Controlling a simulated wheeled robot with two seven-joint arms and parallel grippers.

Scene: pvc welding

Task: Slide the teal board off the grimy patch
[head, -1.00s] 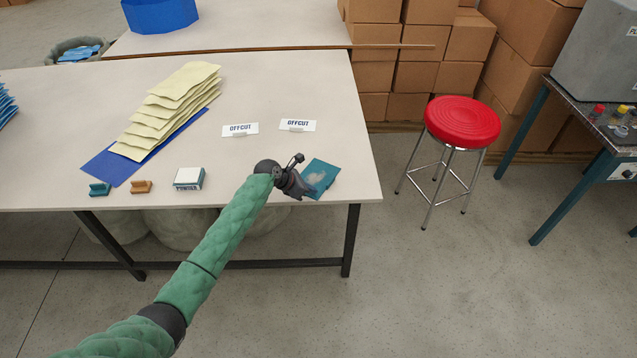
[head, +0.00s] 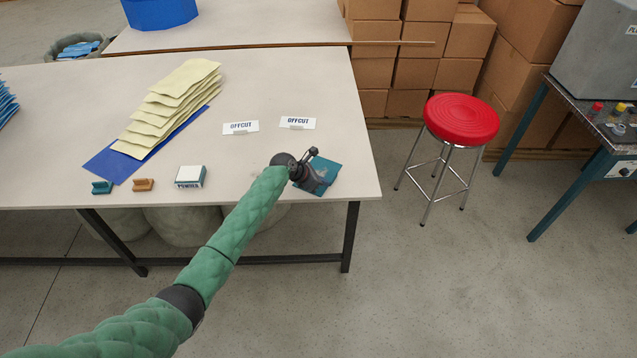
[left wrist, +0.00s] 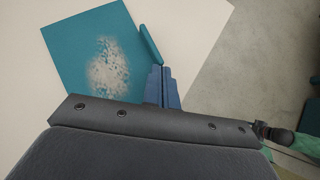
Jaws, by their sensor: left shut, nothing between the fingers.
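The teal board (head: 327,170) lies near the table's front right corner, partly hidden by my left gripper (head: 319,185). The left wrist view shows the board (left wrist: 80,35) with a beige, speckled grimy patch (left wrist: 110,68) on its upper face. A narrow raised teal strip (left wrist: 150,45) runs along its right edge. My left gripper's blue fingers (left wrist: 158,70) are shut and empty, close to the strip's near end. I cannot tell whether they touch it. My right gripper is not in view.
A powder box (head: 189,177), an orange block (head: 143,185) and a teal block (head: 102,187) are to the left. The table's edge is close by; a red stool (head: 462,120) stands beyond it.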

